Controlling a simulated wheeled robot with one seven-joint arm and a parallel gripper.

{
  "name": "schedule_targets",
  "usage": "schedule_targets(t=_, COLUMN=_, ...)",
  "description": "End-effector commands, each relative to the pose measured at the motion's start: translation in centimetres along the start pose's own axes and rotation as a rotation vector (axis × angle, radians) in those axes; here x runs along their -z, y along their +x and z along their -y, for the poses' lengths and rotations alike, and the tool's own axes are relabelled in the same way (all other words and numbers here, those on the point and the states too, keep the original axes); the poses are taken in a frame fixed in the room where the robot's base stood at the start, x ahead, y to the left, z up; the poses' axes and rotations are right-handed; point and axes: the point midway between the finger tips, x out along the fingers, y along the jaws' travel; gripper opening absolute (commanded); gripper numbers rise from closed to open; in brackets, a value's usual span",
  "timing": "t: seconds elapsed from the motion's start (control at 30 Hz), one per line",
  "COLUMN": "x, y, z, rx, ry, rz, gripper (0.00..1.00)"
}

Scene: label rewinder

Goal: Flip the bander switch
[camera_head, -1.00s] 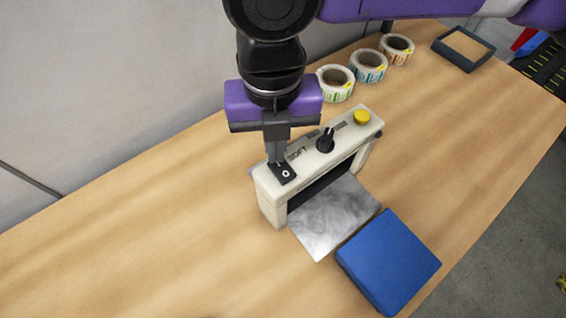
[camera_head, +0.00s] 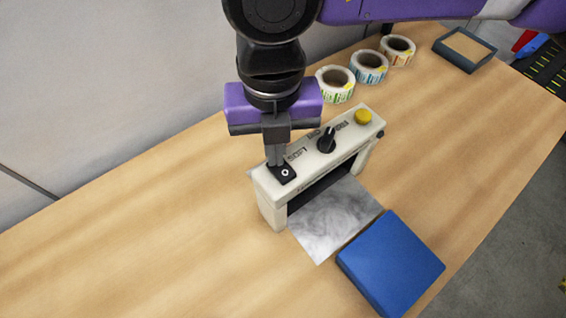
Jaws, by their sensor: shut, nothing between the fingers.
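The bander (camera_head: 300,165) is a cream, arch-shaped machine standing on the wooden table. Its top carries a black rocker switch (camera_head: 284,173) with a white ring mark at the near left end, a black knob (camera_head: 327,141) in the middle and a yellow button (camera_head: 363,117) at the far right end. My gripper (camera_head: 275,164) is shut and points down, its fingertips at the back edge of the switch. They look to be touching it or just above it; I cannot tell which. The part of the switch behind the fingertips is hidden.
A grey metal plate (camera_head: 333,222) runs out from under the bander. A blue box (camera_head: 392,262) lies in front. Several label rolls (camera_head: 369,67) and a dark tray (camera_head: 436,47) stand toward the back right. The table's left side (camera_head: 120,220) is clear. A wall rises behind.

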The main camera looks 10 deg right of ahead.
Motion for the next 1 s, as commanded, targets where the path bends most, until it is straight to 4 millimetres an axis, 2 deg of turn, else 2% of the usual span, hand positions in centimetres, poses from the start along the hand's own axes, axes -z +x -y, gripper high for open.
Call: schedule_targets(t=1.0, x=0.0, y=-6.7, z=0.0, rx=0.002, ry=0.000, rz=-0.001, gripper=0.00)
